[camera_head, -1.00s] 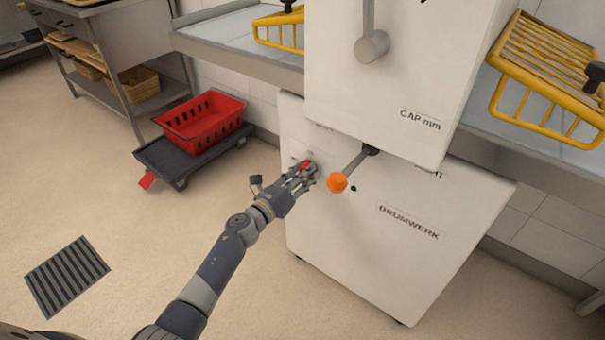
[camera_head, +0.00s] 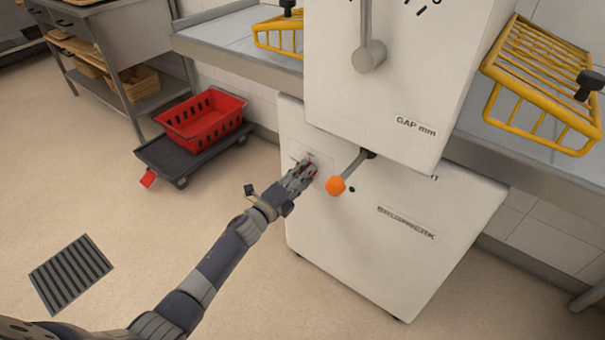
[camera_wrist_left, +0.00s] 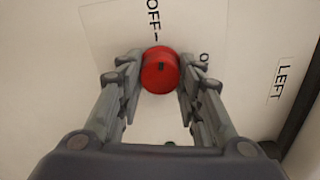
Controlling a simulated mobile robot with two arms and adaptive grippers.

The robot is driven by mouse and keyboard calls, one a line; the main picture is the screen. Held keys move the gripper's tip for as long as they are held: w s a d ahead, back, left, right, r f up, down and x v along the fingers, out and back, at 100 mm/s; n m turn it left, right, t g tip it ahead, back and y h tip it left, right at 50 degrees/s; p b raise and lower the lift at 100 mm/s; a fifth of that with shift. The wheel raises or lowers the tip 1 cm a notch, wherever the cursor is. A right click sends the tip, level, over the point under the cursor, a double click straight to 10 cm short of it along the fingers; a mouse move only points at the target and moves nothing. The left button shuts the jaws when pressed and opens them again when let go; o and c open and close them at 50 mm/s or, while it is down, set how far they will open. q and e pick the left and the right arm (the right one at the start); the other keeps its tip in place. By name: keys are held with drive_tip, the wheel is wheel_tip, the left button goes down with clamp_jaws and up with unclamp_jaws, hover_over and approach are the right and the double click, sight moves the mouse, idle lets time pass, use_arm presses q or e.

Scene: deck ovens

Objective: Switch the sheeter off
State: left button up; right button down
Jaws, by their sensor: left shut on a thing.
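The sheeter (camera_head: 350,235) is a white machine with "GAP mm" and "BRUMWERK" labels. Its red round knob (camera_wrist_left: 160,70) sits on a pale plate in the left wrist view, with "OFF" printed above it and part of another label at its right. A dark mark on the knob's face lies near its middle. My left gripper (camera_wrist_left: 158,80) is shut on the red knob, one finger on each side. In the head view my left gripper (camera_head: 303,174) is at the sheeter's lower front and mostly hides the knob. My right gripper is not in view.
A lever with an orange end (camera_head: 336,185) sticks out just right of my left gripper. Yellow wire guards (camera_head: 540,85) stand over the side tables. A red crate (camera_head: 205,120) sits on a dark dolly (camera_head: 180,160) at left.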

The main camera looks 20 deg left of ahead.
use_arm(q)
drive_tip(key=shift+n+p, duration=0.3)
drive_tip(key=shift+n, duration=0.9)
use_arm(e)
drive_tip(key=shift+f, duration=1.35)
use_arm(q)
drive_tip(key=o, duration=1.1)
drive_tip(key=shift+c, duration=0.2)
drive_tip(key=shift+s, duration=0.1)
drive_tip(key=v, duration=1.2)
